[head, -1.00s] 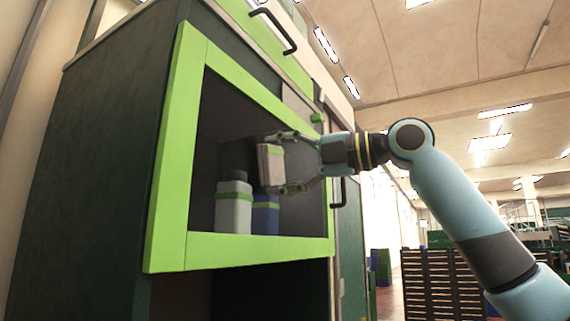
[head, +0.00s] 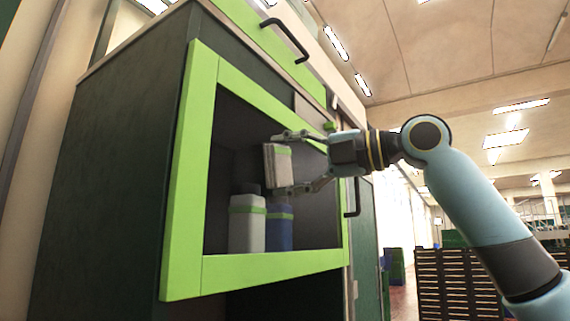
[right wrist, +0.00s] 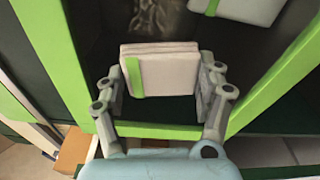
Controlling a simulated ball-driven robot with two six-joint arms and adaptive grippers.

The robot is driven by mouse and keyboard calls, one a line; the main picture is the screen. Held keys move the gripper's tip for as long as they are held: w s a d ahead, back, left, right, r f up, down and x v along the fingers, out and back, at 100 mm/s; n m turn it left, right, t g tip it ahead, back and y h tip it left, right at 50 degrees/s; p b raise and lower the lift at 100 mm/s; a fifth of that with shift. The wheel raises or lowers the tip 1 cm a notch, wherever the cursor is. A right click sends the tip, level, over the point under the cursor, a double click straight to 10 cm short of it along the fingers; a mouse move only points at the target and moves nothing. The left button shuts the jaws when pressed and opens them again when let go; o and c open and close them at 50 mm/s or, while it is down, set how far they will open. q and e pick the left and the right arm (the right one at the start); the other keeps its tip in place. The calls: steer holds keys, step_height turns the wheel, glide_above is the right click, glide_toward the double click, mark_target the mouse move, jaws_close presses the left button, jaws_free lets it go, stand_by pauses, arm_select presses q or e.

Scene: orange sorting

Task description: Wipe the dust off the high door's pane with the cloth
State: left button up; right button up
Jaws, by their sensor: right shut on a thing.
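The high door (head: 187,180) is a lime-green frame around a see-through pane (head: 315,220) with a dark inside behind it. My right gripper (head: 285,163) is shut on the folded whitish cloth (head: 275,168), which has a green stripe, and holds it in front of the pane. In the right wrist view the cloth (right wrist: 160,75) sits between both fingers of the gripper (right wrist: 165,85). Pale dust smudges (right wrist: 158,14) show on the pane just beyond the cloth. I cannot tell whether the cloth touches the pane. My left gripper is out of view.
Behind the pane stand a white bottle with a green band (head: 247,228) and a blue bottle (head: 279,230). A black handle (head: 286,38) sticks out above the door, and another handle (head: 352,197) is to its right. Dark stacked crates (head: 455,285) stand farther back.

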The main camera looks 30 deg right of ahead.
steer(key=w+d+b, duration=0.1)
steer(key=w+d, duration=0.6)
steer(key=d, duration=0.4)
steer(key=shift+d, duration=0.35)
stand_by(0.6)
steer(key=shift+s, duration=0.1)
steer(key=b+v, duration=0.2)
steer(key=v, duration=0.1)
steer(key=b+v, duration=0.2)
steer(key=b, duration=0.1)
steer(key=shift+s+b, duration=0.35)
steer(key=shift+s, duration=0.2)
steer(key=shift+f, duration=0.1)
